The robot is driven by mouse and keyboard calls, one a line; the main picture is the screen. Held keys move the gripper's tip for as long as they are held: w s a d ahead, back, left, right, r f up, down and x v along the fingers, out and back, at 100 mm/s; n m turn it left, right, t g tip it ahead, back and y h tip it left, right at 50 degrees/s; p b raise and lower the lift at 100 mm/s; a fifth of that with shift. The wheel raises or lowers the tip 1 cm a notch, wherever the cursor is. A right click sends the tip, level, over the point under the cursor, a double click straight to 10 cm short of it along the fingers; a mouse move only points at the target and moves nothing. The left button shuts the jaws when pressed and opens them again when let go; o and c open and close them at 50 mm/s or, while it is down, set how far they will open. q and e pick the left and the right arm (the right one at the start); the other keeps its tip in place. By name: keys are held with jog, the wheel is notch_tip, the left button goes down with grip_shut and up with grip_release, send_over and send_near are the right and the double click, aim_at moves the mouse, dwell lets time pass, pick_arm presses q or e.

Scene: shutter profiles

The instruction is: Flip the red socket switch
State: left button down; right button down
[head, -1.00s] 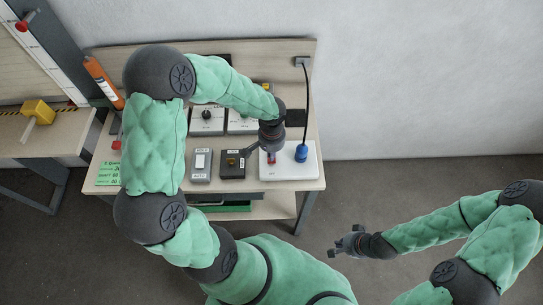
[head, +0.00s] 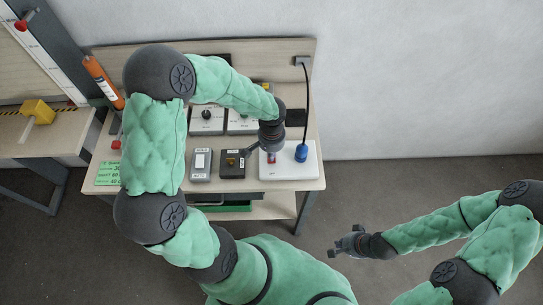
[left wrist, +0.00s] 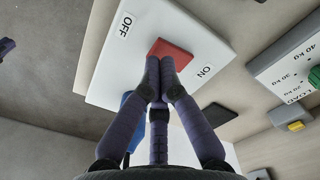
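The red socket switch (head: 271,158) sits on a white socket board (head: 291,170) at the right front of the workbench. In the left wrist view the red switch (left wrist: 172,54) lies between the printed words OFF and ON on the white board (left wrist: 148,88). My left gripper (left wrist: 163,66) has its fingertips together at the switch's edge, with nothing seen between them. Whether they touch the switch is unclear. In the head view my left gripper (head: 269,148) hides part of the board.
A blue plug (head: 301,152) with a black cable stands beside the switch. A grey rocker box (head: 201,163) and a dark box (head: 232,164) lie left of the board. Grey panels with knobs (head: 207,117) stand behind. The floor at right is clear.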

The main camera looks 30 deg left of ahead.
pick_arm(q)
jog(key=shift+f+b, duration=0.9)
jog(key=shift+f, duration=0.15)
dwell(0.5)
jog(key=shift+r, duration=0.15)
jog(key=shift+r+p, duration=2.5)
jog(key=shift+r, duration=0.95)
jog(key=shift+f, duration=0.1)
